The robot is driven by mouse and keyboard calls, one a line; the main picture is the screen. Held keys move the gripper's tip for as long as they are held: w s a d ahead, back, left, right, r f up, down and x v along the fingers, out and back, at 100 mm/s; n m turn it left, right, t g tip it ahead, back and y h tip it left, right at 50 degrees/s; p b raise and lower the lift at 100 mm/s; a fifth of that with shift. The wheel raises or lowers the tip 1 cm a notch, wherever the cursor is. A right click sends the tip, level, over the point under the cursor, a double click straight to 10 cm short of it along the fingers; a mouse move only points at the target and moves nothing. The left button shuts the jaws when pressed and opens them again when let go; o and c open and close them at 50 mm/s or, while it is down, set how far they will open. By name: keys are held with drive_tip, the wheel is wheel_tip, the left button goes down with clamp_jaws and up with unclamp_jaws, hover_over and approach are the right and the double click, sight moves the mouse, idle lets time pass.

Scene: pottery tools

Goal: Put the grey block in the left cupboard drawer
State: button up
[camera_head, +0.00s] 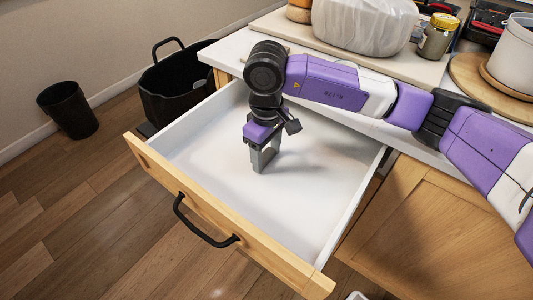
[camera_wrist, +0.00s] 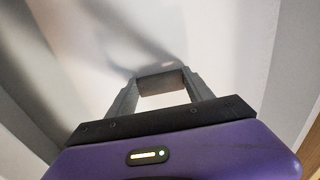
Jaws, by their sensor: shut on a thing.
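The left cupboard drawer (camera_head: 315,185) is pulled open, with a white inside and a wooden front. My gripper (camera_head: 263,164) points down inside the drawer, over its floor near the middle. In the wrist view my gripper (camera_wrist: 161,88) is shut on the small grey block (camera_wrist: 162,83), held between the fingertips. The drawer's white floor (camera_wrist: 95,50) fills the background there. In the head view the fingers mostly hide the block. I cannot tell whether the block touches the drawer floor.
The drawer's black handle (camera_head: 204,226) is on its front. The counter above holds a white plastic-wrapped lump (camera_head: 362,24), a jar (camera_head: 437,38) and a white pot (camera_head: 512,55). A black bin (camera_head: 68,110) and a black bucket (camera_head: 178,88) stand on the floor at left. The rest of the drawer is empty.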

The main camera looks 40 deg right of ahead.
sight(267, 157)
drive_tip(key=o, duration=1.3)
drive_tip(key=shift+r+p, duration=0.15)
drive_tip(key=shift+p, duration=0.15)
wheel_tip(267, 157, up, 12)
drive_tip(key=shift+s, duration=0.1)
